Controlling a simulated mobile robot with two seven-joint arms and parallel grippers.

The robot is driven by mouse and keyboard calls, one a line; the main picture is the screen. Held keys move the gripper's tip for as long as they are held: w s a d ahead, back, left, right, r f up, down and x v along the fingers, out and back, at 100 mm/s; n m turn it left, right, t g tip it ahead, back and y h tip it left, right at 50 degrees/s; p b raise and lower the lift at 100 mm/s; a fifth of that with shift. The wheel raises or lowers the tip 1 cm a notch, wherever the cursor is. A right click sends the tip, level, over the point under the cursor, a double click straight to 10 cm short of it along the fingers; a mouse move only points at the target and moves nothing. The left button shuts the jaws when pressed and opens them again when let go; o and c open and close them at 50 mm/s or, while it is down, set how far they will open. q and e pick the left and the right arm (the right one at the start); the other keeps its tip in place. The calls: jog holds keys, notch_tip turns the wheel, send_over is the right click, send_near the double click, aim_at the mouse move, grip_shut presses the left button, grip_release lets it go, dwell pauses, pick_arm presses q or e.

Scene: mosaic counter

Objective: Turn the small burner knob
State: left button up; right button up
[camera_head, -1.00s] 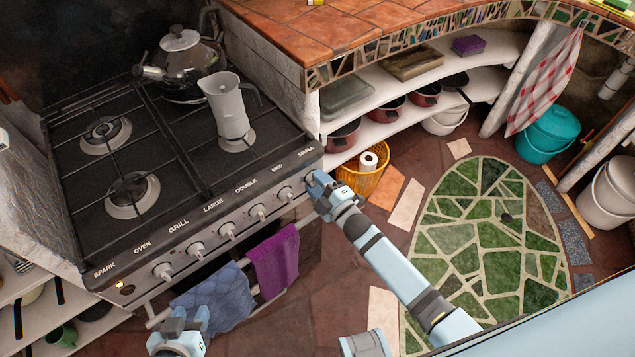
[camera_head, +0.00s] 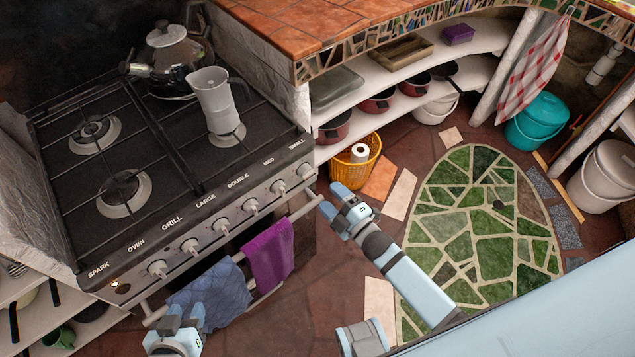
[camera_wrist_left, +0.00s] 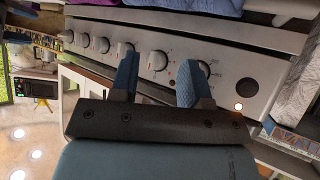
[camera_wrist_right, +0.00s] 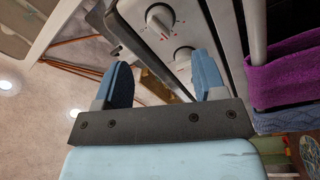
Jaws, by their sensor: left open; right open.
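The small burner knob (camera_head: 305,170) is the round silver knob at the right end of the row on the stove's front panel, under the SMALL label. My right gripper (camera_head: 332,200) is open, in front of and to the right of this knob, apart from it. In the right wrist view the knob that appears nearest the panel's end (camera_wrist_right: 184,55) shows beyond the fingers, partly hidden by the right-hand finger. Nothing is between the fingers. My left gripper (camera_head: 185,318) is open and empty, low in front of the stove; several knobs show past its fingers in the left wrist view.
The MED knob (camera_head: 278,187) sits just left of the small one. A towel rail (camera_head: 306,208) with a purple towel (camera_head: 268,255) and a blue towel (camera_head: 207,294) runs below the panel. A yellow basket (camera_head: 357,172) stands on the floor at right.

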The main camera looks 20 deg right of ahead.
jog(key=v, duration=0.5)
pick_arm(q)
jog(key=shift+a, duration=0.15)
grip_shut()
jog(key=shift+d, duration=0.25)
dwell(1.3)
